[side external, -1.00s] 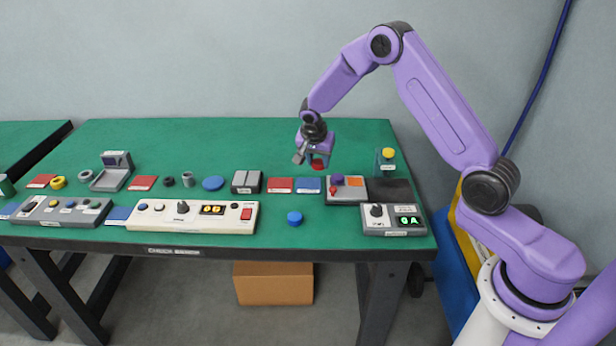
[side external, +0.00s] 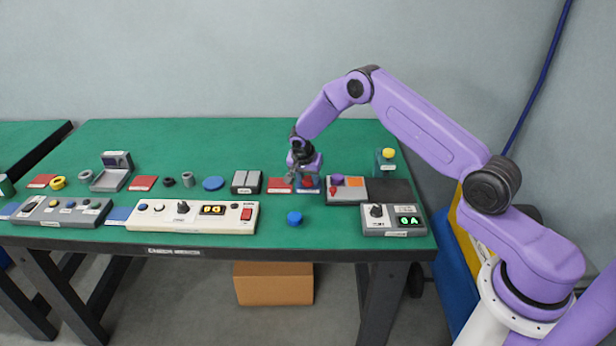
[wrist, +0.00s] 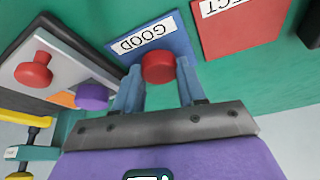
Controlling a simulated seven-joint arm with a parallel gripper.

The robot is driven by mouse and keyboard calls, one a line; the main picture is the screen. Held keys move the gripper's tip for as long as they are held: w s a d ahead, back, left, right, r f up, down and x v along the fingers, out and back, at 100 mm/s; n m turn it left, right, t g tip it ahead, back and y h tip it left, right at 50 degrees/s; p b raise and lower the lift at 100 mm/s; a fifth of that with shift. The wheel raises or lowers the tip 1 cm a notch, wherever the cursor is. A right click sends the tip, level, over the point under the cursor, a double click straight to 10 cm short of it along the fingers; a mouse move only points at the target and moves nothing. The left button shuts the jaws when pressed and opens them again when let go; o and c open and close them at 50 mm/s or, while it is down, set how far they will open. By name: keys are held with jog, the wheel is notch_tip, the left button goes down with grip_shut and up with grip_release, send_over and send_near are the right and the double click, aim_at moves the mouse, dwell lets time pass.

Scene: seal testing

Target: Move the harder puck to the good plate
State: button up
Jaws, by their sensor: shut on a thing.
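My gripper (side external: 305,178) is shut on a red puck (wrist: 158,68), which shows between the two fingertips in the wrist view. In the side view the puck is low over the blue plate (side external: 310,191), partly hidden by the fingers. In the wrist view this plate is marked GOOD (wrist: 173,32). The puck overlaps the plate's near edge there; I cannot tell whether it touches the plate. A blue puck (side external: 294,218) lies alone on the green table nearer the front edge.
A red plate (side external: 279,186), its label ending in "ECT" in the wrist view (wrist: 240,28), lies left of the blue plate.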

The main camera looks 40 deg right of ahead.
jog(key=shift+f, duration=0.1)
jog(key=o, duration=1)
jog(key=shift+o, duration=0.2)
jog(key=v, duration=1.2)
jog(key=s+a+r+n+y, duration=0.1)
jog(key=s+a+r+n, duration=0.5)
jog(key=s, duration=0.4)
jog(key=s+a+r+n+y, duration=0.1)
jog(key=s+a+r+n, duration=0.3)
jog(key=s+a+n, duration=0.35)
jog(key=s+d+r+n+g+y, duration=0.1)
jog(key=s+n, duration=0.4)
jog(key=s, duration=0.8)
jog(key=s+d+r+n+g+y, duration=0.1)
jog(key=s+n, duration=0.5)
jog(key=s, duration=0.8)
jog(key=shift+s+d, duration=0.2)
jog(key=shift+d, duration=0.5)
